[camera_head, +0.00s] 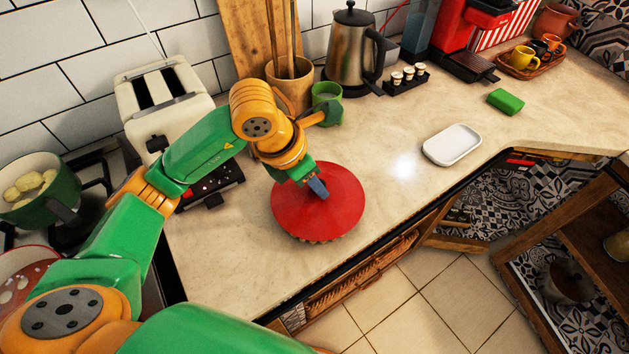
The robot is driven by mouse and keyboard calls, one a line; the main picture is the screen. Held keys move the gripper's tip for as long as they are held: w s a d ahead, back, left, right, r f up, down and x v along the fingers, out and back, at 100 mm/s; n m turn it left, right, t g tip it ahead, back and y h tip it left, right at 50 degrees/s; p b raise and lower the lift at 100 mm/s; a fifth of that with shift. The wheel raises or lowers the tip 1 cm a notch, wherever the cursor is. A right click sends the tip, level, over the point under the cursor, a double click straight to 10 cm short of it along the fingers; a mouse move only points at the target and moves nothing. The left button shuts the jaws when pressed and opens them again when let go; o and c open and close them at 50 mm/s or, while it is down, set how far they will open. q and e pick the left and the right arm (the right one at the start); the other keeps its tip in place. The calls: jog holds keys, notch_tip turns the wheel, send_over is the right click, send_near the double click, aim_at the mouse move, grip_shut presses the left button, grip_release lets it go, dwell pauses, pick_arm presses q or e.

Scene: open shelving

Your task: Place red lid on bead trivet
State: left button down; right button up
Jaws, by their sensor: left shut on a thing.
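The round red lid (338,212) is over the beige counter, left of centre in the head view. My left gripper (317,188) reaches down to the middle of the lid and is shut on it, at its knob, which the fingers hide. A bumpy, beaded edge (318,240) shows under the lid's front rim; it looks like the bead trivet, the rest of which the lid covers. I cannot tell whether the lid touches it or hangs just above. My right gripper is not in view.
Behind the lid stand a wooden utensil pot (290,90), a green mug (327,100) and a steel kettle (352,50). A toaster (165,100) is at the left. A white dish (452,145) lies to the right, with clear counter before it. The counter's front edge is close.

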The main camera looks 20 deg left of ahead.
pick_arm(q)
jog(key=shift+f, duration=0.75)
jog(key=c, duration=0.6)
grip_release()
jog(key=shift+o, duration=0.2)
jog(key=shift+r, duration=0.35)
jog(key=v, duration=1.1)
jog(key=shift+s+r, duration=0.2)
jog(key=shift+r, duration=0.1)
jog(key=shift+a, duration=0.15)
